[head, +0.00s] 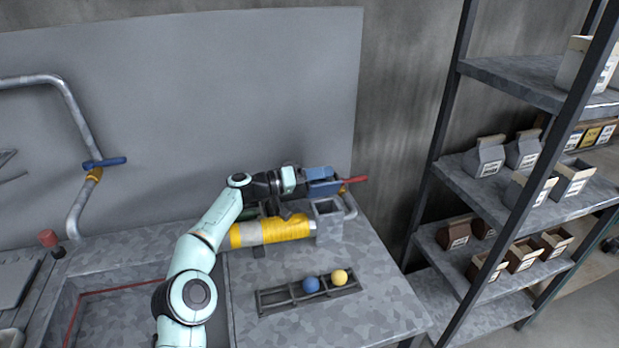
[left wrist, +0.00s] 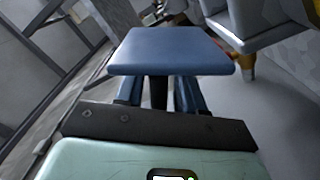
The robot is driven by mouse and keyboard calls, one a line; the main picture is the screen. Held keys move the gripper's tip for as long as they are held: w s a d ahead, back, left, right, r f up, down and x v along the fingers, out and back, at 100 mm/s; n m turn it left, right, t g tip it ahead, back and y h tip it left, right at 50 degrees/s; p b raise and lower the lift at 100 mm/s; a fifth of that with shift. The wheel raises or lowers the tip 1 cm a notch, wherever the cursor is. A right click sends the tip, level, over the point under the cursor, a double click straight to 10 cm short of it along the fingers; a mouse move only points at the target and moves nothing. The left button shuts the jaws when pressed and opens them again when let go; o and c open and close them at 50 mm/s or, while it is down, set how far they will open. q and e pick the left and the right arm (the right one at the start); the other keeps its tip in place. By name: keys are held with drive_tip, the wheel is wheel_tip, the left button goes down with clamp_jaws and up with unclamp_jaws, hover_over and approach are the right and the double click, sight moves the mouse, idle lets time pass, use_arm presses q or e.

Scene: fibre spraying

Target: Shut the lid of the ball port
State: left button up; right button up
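The ball port appears to be the grey square box (head: 329,232) at the right end of the yellow cylinder (head: 272,231) on the bench. Its top looks open and dark inside. I cannot clearly make out its lid; it may be hidden behind my gripper. My left gripper (head: 326,186) is blue and hovers just above the box, pointing right. In the left wrist view a wide blue plate (left wrist: 170,52) covers its fingertips, so its opening is hidden. My right gripper is in neither view.
A red handle (head: 355,180) sticks out just right of my left gripper. A dark rack (head: 285,302) with a blue ball (head: 311,285) and a yellow ball (head: 339,277) lies in front. Metal shelves (head: 520,65) with cartons stand at right. The bench's front right (head: 385,310) is clear.

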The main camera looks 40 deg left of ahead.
use_arm(q)
drive_tip(key=b+v, duration=0.2)
drive_tip(key=v, duration=1.1)
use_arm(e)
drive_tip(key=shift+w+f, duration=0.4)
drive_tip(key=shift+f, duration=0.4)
